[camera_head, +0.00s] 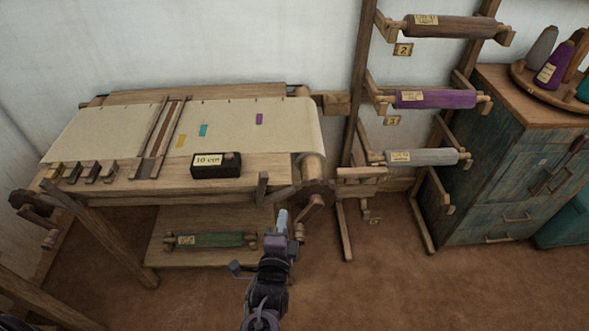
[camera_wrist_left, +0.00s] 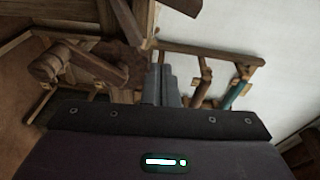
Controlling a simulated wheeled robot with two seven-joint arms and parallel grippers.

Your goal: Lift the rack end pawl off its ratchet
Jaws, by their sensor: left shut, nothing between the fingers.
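The dark toothed ratchet (camera_head: 320,187) sits at the loom's right front corner, on the end of the cloth roller, with a wooden crank below it. My left gripper (camera_head: 283,213) is shut and empty, in front of and below the lever and ratchet, apparently apart from both. In the left wrist view its shut grey fingers (camera_wrist_left: 161,84) point toward the wooden parts, with a crank arm (camera_wrist_left: 82,62) to their left. My right gripper is out of view.
The loom table (camera_head: 225,177) carries cloth and a black box marked "10 cm" (camera_head: 216,165). A green roll (camera_head: 210,240) lies on a low shelf beneath. A rack with several rolls, including a purple one (camera_head: 435,99), stands right. Open floor (camera_head: 380,290) lies front right.

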